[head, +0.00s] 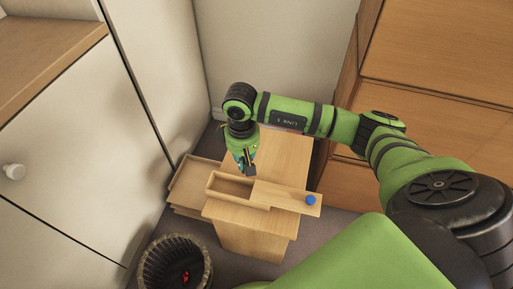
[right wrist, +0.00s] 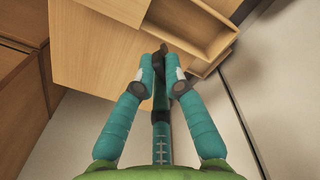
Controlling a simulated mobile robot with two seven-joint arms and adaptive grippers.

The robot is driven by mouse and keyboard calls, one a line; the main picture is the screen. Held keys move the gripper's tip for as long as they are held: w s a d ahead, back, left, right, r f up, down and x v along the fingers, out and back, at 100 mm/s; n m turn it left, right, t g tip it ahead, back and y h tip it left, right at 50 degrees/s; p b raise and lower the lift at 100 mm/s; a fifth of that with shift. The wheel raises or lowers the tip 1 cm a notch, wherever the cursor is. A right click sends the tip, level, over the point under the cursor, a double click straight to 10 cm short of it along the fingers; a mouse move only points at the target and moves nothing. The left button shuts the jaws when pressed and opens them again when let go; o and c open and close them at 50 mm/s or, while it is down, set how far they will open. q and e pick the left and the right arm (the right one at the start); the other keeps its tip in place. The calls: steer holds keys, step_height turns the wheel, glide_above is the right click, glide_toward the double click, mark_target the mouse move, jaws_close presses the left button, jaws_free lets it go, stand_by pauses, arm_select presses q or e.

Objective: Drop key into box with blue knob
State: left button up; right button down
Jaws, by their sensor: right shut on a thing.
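The box (head: 214,189) is a small wooden case on top of a wooden cabinet. Its lid (head: 283,198) is slid to the right and bears a blue knob (head: 310,200). The left part of the box is open at the top. My right gripper (head: 246,168) points down above the open part. It also shows in the right wrist view (right wrist: 161,82), with its teal fingers shut on a small dark thing, which I take for the key (right wrist: 161,52). The key is mostly hidden by the fingers, and its shape is unclear. My left gripper is not in view.
The wooden cabinet (head: 245,236) has an open drawer or tray (head: 186,188) at its left. A dark waste basket (head: 148,270) with something red inside stands at the lower left. A large drawer unit (head: 430,110) stands at the right, and a white cupboard (head: 70,150) at the left.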

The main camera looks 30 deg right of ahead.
step_height(320, 180, down, 2)
steer(key=shift+f+b, duration=0.25)
steer(key=shift+b, duration=0.2)
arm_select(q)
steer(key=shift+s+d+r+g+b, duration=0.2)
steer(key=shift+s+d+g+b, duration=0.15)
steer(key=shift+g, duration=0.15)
arm_select(e)
steer(key=shift+f, duration=0.75)
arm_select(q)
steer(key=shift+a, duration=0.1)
arm_select(e)
steer(key=c, duration=1.2)
jaws_free()
steer(key=shift+r, duration=0.15)
step_height(320, 180, up, 12)
steer(key=shift+f, duration=0.1)
